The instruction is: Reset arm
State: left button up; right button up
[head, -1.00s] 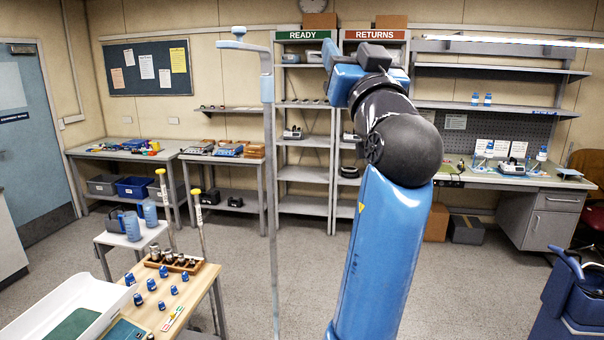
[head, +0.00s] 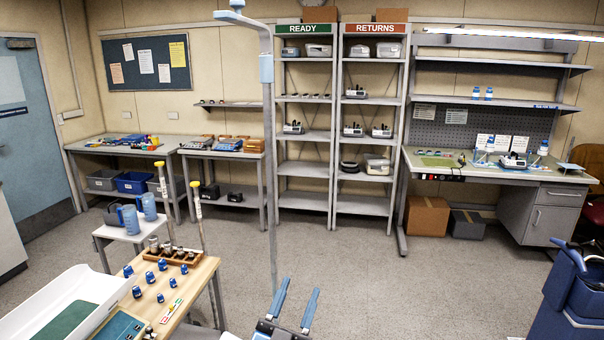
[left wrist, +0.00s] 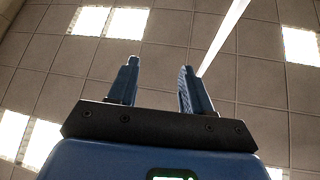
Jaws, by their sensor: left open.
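In the left wrist view the same open fingers (left wrist: 158,66) stand against a tiled ceiling with bright light panels. My right gripper is not in view.
A grey upright pole (head: 269,160) stands just behind and left of the gripper. A wooden table (head: 190,305) with small blue-capped vials and a white tray (head: 60,300) is at the lower left. Shelves (head: 305,166) and a workbench (head: 500,177) line the back; the middle floor is clear.

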pick_arm(q)
jog(key=s+a+f+n+g+y+b, duration=0.1)
jog(key=s+a+f+n+y, duration=0.3)
jog(key=s+a+f, duration=0.6)
jog(key=s+a+f+n+g+y+b, duration=0.2)
jog(key=s+a+f+n+g+y, duration=0.2)
jog(key=s+a+f, duration=0.6)
jog(key=s+f+y, duration=0.2)
jog(key=s+f, duration=0.3)
jog(key=f, duration=0.2)
jog(key=shift+s+a+f, duration=0.25)
jog(key=shift+a+f, duration=0.1)
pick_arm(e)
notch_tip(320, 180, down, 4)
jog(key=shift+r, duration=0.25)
